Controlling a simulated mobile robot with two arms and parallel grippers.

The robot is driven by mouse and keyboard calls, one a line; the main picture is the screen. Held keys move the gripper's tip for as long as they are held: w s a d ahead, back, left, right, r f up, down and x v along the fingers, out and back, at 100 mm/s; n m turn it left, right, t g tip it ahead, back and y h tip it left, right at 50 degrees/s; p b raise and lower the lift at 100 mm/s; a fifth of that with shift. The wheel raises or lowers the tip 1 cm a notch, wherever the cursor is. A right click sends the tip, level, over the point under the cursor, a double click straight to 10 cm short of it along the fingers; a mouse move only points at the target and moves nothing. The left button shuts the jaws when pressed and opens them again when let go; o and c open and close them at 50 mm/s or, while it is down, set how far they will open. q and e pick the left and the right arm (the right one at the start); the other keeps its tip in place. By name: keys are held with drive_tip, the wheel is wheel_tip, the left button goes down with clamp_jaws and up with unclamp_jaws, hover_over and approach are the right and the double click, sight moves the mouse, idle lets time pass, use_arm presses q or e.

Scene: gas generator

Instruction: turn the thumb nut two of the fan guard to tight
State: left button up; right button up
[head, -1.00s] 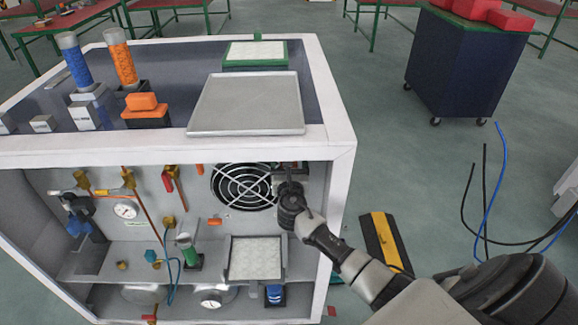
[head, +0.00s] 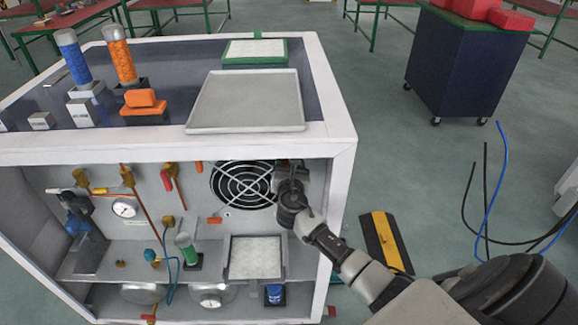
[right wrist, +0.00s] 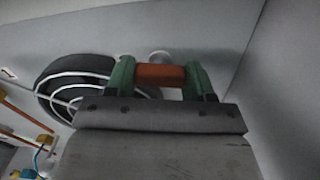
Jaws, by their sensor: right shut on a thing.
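The fan guard (head: 240,184), a black disc with pale concentric rings, is on the back panel of the open cabinet; part of it also shows in the right wrist view (right wrist: 72,88). My right gripper (head: 290,172) is at the guard's right side. In the right wrist view its green fingers (right wrist: 160,76) are shut on an orange-red piece (right wrist: 160,76), which appears to be a thumb nut. In the head view the gripper hides the nut. My left gripper is not in view.
The cabinet's white right post (head: 335,220) stands close beside my right arm. A grey tray (head: 250,100) lies on top. Valves, a gauge (head: 124,208) and a shelf with a white pad (head: 256,257) are left of and below the gripper.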

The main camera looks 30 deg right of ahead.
drive_tip(key=m+b, duration=0.1)
drive_tip(key=m, duration=0.1)
drive_tip(key=m+b, duration=0.1)
drive_tip(key=m, duration=0.1)
drive_tip(key=shift+f+m, duration=0.2)
drive_tip(key=shift+m, duration=0.1)
drive_tip(key=m+b, duration=0.2)
drive_tip(key=m, duration=0.1)
drive_tip(key=shift+m, duration=0.4)
drive_tip(key=m+b, duration=0.2)
drive_tip(key=m, duration=0.2)
drive_tip(key=shift+r+m+b, duration=0.1)
drive_tip(key=shift+m+b, duration=0.65)
drive_tip(key=shift+m, duration=0.95)
drive_tip(key=o, duration=0.9)
drive_tip(key=shift+r, duration=0.15)
